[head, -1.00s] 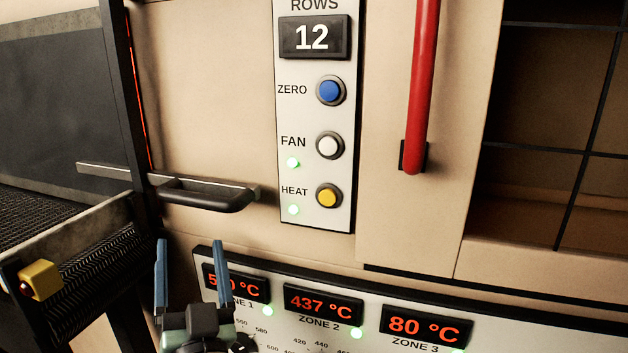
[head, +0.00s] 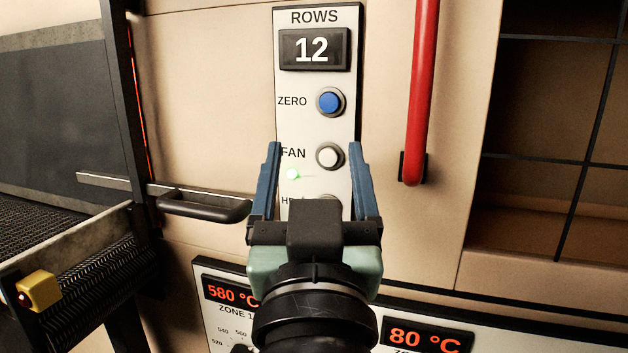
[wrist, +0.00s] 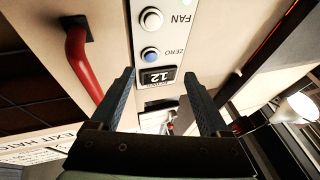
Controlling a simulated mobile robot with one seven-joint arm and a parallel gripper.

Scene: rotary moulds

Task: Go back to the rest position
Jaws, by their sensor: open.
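My gripper (head: 315,165) is open and empty, fingers pointing up, in front of the lower part of the button panel (head: 343,85) in the head view. The panel shows a ROWS display (head: 312,50) reading 12, a blue ZERO button (head: 330,101) and a white FAN button (head: 329,156) with a green light. My gripper mostly hides the HEAT button. In the wrist view the panel is upside down, and the blue button (wrist: 150,54) and display (wrist: 158,77) show beyond and between the two blue fingers (wrist: 162,100).
A zone panel below shows 580 °C (head: 231,292) and 80 °C (head: 427,339); my arm covers its middle. A red vertical handle (head: 420,100) stands to the right. A black door handle (head: 205,206) and a conveyor mesh (head: 40,223) are to the left.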

